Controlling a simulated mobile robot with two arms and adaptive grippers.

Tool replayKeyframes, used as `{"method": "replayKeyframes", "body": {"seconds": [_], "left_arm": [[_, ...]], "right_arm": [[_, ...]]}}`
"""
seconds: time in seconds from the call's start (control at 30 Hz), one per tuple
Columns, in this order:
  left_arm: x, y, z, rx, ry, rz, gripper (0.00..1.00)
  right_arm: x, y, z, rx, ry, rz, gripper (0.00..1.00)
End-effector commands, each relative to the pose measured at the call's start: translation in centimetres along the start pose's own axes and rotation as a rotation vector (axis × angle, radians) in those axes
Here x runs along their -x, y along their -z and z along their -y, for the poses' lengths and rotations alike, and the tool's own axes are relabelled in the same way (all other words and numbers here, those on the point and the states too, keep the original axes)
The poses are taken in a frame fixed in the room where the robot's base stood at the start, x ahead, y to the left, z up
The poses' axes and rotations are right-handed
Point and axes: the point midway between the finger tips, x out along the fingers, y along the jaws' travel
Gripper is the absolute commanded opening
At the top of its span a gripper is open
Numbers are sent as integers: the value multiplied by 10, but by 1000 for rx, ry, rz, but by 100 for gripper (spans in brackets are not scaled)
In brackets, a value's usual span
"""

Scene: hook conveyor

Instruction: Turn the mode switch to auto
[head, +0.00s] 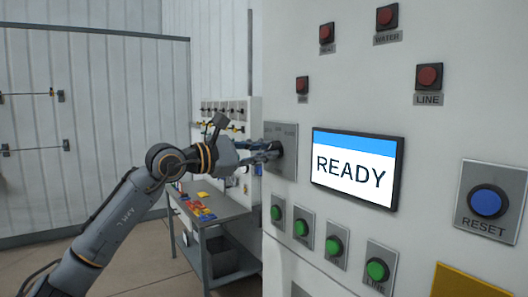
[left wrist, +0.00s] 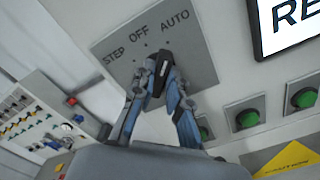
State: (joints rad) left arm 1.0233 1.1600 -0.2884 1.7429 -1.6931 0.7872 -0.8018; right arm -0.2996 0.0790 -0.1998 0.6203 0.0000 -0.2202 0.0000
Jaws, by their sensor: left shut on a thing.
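The mode switch is a dark knob (left wrist: 163,66) on a grey plate (head: 288,165) on the machine's front, left of the READY screen. In the left wrist view the plate (left wrist: 198,62) carries the labels STEP, OFF and AUTO from left to right. My left gripper (head: 274,150) reaches in from the left, and its fingers are closed around the knob. The left wrist view shows the left gripper (left wrist: 162,72) with one blue-grey finger on each side of the knob. The fingers partly cover the knob, so I cannot tell exactly which label it points at. My right gripper is not in view.
The READY screen (head: 355,168) is right of the switch. Several green buttons (head: 334,245) sit below, red lamps (head: 429,77) above, and a blue RESET button (head: 488,202) at right. A workbench (head: 228,212) with coloured parts stands behind my left arm.

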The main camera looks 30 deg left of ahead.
Motion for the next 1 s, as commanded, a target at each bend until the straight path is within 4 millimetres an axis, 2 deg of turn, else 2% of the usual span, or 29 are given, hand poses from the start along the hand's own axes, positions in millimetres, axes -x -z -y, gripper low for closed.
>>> {"method": "replayKeyframes", "body": {"seconds": [0.07, 0.1, 0.2, 0.57, 1.0], "left_arm": [[0, 0, 0, -4, 0, -2, 0], [0, 0, 0, -3, 0, -2, 21], [0, 0, 0, -3, 0, -1, 38], [4, 1, 0, -1, -1, -2, 38], [55, 4, 1, -1, 2, -9, 38]], "right_arm": [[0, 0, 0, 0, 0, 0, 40], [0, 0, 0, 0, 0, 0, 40], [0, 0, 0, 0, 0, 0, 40], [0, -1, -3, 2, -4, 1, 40], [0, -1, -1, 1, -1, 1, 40]]}}
